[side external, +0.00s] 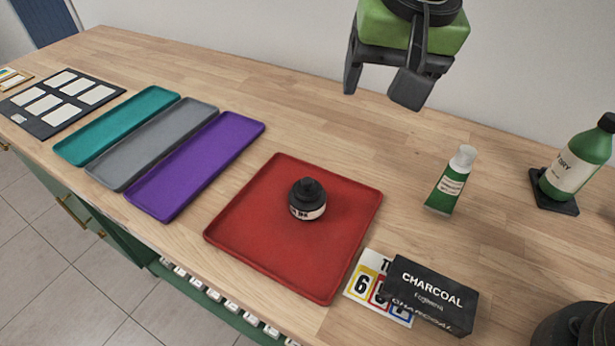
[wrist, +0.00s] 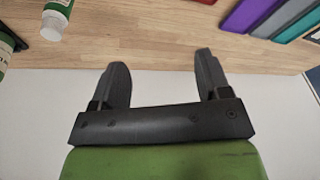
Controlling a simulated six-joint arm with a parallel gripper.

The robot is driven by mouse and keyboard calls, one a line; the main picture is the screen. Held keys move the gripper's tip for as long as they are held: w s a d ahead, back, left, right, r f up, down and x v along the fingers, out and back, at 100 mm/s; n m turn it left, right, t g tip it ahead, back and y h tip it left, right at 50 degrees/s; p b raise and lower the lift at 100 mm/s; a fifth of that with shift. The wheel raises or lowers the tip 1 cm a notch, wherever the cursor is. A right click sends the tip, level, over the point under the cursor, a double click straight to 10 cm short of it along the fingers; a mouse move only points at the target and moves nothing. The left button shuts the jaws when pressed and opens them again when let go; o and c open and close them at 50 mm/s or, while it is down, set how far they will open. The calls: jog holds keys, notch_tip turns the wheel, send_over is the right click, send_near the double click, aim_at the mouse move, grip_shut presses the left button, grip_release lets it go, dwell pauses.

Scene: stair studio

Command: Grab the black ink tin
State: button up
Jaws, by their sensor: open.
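A small round black ink tin (side external: 307,199) with a domed black top and a pale label band stands upright on a red square tray (side external: 262,258) in the side external view. My gripper (side external: 378,92) is high above the back of the table, behind and to the right of the tin, apart from it. In the wrist view my gripper (wrist: 161,78) shows two dark fingers spread wide with nothing between them. The tin is not in the wrist view.
Teal (side external: 115,122), grey (side external: 150,143) and purple (side external: 194,164) trays lie left of the red tray. A green tube (side external: 450,185), a black charcoal box (side external: 430,293), a number card (side external: 361,286) and a green bottle (side external: 574,163) are to the right. Table behind the red tray is clear.

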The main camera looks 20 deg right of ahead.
jog(key=h, duration=0.1)
send_over(312, 184)
jog(key=s, duration=0.2)
jog(key=f, duration=1.1)
jog(key=shift+w+a+f, duration=0.15)
jog(key=shift+a, duration=0.05)
jog(key=x, duration=0.3)
jog(key=shift+f, duration=0.3)
jog(key=shift+a+x, duration=0.15)
jog(key=shift+x, duration=1.4)
jog(key=shift+a+x, duration=0.15)
jog(key=shift+x, duration=1.4)
jog(key=shift+w, duration=0.1)
jog(key=shift+r, duration=0.1)
jog(key=c, duration=0.8)
